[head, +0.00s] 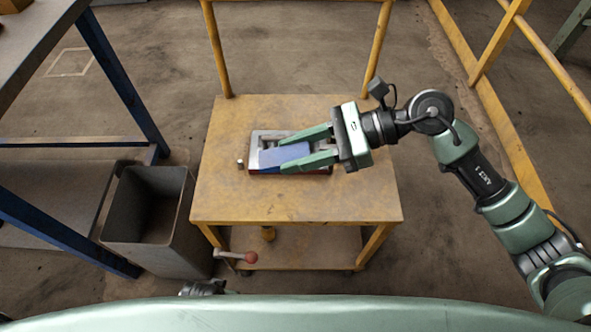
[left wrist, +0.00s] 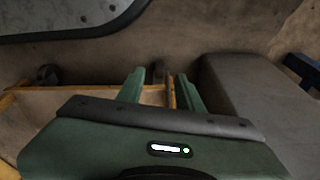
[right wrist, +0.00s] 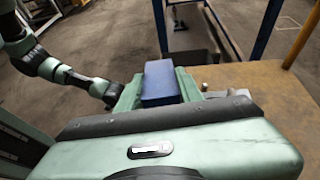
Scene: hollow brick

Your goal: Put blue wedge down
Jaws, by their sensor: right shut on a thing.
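The blue wedge (head: 283,155) is a smooth blue block between the fingers of my right gripper (head: 285,153) in the head view. It also shows between the green fingers in the right wrist view (right wrist: 160,82). My right gripper is shut on it, over a grey metal piece with a raised rim (head: 257,138) on the table. The wedge hides the middle of this piece, and I cannot tell whether they touch. My left gripper (left wrist: 161,76) is empty, its two green fingers apart, low beside the cart in the left wrist view.
The yellow-framed table (head: 345,205) has bare top in front and at both sides. A small metal stub (head: 240,162) stands left of the metal piece. A grey bin (head: 150,230) stands on the floor left of it.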

